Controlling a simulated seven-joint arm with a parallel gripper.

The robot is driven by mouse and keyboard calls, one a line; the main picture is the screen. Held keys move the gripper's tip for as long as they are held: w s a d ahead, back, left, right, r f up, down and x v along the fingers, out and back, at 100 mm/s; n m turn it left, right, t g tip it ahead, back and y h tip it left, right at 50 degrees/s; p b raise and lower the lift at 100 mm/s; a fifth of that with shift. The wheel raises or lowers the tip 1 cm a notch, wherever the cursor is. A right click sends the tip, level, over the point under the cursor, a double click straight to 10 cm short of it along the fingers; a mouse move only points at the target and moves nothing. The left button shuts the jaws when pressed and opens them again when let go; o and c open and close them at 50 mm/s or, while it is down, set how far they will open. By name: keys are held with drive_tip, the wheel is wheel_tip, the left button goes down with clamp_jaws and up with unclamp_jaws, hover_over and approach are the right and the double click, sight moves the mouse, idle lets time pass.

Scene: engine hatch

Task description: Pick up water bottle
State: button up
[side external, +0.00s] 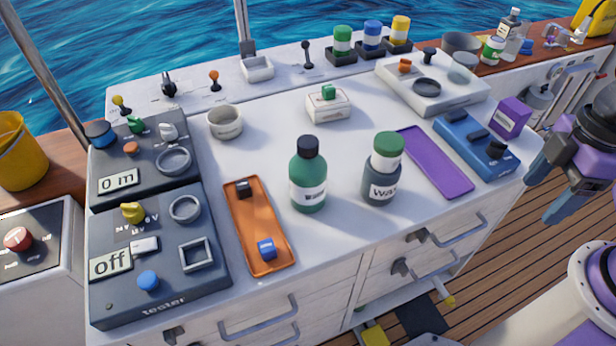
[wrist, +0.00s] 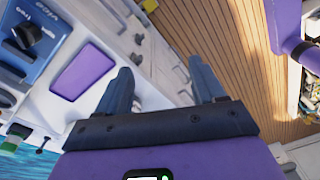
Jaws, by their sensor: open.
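A green bottle with a black cap (side external: 308,182) stands upright on the white counter. Right of it stands a dark bottle with a green cap (side external: 382,178), its label starting with "Wa"; the rest is hard to read. A clear bottle with a dark cap (side external: 508,30) stands at the far right. I cannot tell for sure which is the water bottle. My gripper (side external: 541,190) is open and empty at the right, beyond the counter's edge and apart from every bottle. In the wrist view my gripper (wrist: 162,76) shows both fingers spread, with no bottle between them.
An orange tray (side external: 245,225) holds small blocks. A purple tray (side external: 436,163) and a blue panel (side external: 477,143) with a purple box (side external: 510,117) lie on the right. Dark tester panels (side external: 160,268) fill the left.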

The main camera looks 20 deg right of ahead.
drive_tip(key=w+a+y, duration=0.1)
drive_tip(key=a+y, duration=0.3)
drive_tip(key=a, duration=0.8)
drive_tip(key=m+t+h, duration=0.1)
drive_tip(key=m+t, duration=0.9)
drive_tip(key=t, duration=0.3)
approach(302, 144)
drive_tip(key=shift+h, duration=0.3)
drive_tip(key=shift+d+f+x, duration=0.1)
drive_tip(key=shift+f+x, duration=0.05)
drive_tip(key=shift+x, duration=1.6)
drive_tip(key=shift+d+f+x, duration=0.15)
drive_tip(key=shift+x, duration=1.55)
drive_tip(key=shift+f+x, duration=0.1)
drive_tip(key=shift+x, duration=1.2)
drive_tip(key=shift+f+x, duration=0.15)
drive_tip(key=shift+x, duration=1.15)
drive_tip(key=shift+d, duration=0.2)
clamp_jaws()
